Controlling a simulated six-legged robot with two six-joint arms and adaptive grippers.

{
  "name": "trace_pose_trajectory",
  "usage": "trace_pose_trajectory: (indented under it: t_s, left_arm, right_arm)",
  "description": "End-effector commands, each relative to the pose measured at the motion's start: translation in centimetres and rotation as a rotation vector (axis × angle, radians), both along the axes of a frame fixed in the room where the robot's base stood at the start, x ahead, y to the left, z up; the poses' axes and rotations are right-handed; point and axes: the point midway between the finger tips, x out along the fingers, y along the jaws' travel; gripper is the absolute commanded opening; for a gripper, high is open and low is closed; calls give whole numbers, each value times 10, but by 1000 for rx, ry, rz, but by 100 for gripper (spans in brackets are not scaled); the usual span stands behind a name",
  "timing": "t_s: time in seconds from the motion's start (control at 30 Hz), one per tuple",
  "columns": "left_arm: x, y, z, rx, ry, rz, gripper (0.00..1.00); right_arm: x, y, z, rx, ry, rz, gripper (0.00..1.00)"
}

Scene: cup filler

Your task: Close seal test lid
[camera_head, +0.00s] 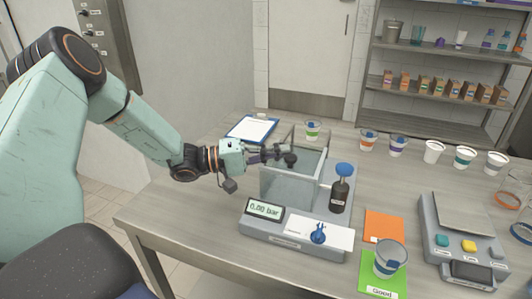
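The seal tester (275,237) stands on the table with a clear-walled chamber (286,187). Its display (265,210) seems to read 0.00 bar. A clear, thin-edged panel, seemingly the lid (308,137), rises above the chamber's back; its exact angle is hard to see. My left gripper (282,156) reaches in from the left, with its fingers over the chamber's upper left part. A small dark knob-like shape lies at the fingertips. I cannot tell whether the fingers touch the lid or how far apart they are. My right gripper is not in view.
A cup (389,259) stands on a green card (370,288), near an orange card (383,225). A scale (463,228) is at right. Several cups line the back; a clipboard (252,129) lies behind my gripper.

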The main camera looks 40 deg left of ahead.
Motion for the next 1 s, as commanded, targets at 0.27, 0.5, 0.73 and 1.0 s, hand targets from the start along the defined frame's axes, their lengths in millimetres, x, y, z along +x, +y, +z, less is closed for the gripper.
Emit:
trace_pose_trajectory:
  t_s: [0.27, 0.5, 0.73, 1.0]
  left_arm:
    - [-24, 26, -4, -5, 1, 3, 0]
    - [-38, 44, -4, -3, 0, 3, 0]
    - [-44, 51, -6, -2, 3, 4, 0]
    - [-45, 51, -7, 0, 3, 3, 0]
  right_arm:
    - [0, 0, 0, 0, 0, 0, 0]
    - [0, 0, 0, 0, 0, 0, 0]
    - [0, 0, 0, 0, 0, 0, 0]
    - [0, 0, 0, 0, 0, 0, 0]
